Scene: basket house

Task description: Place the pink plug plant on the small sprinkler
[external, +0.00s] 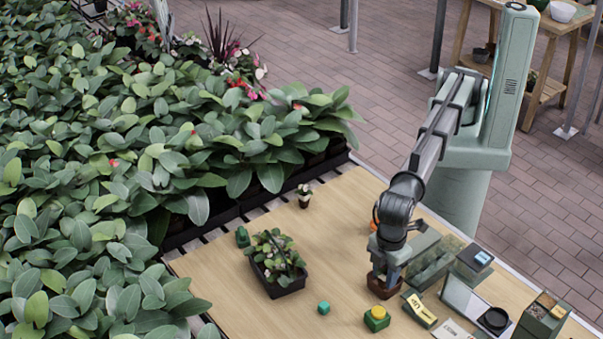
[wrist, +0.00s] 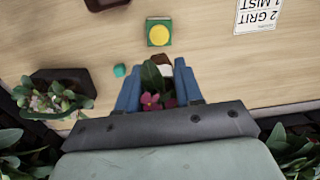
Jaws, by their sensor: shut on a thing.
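The pink plug plant (wrist: 152,99) shows its pink flowers and dark green leaves between my fingers in the wrist view. My gripper (wrist: 158,88) is shut on it. In the external view my gripper (external: 388,277) points down at the right part of the table, with a reddish-brown piece (external: 383,287) at its tip. The plant's flowers are hidden there, and I cannot tell whether its bottom touches the table. No thing is clearly recognisable as the small sprinkler. A green block with a yellow round top (external: 377,319) stands just in front of my gripper.
A black planter (external: 283,287) stands left of my gripper, with a teal cube (external: 323,307) between. A small white-flowered pot (external: 304,196) and a dark green item (external: 242,237) stand farther back. Boxes, including a grey-green one (external: 430,262), crowd the right. Dense foliage borders the left.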

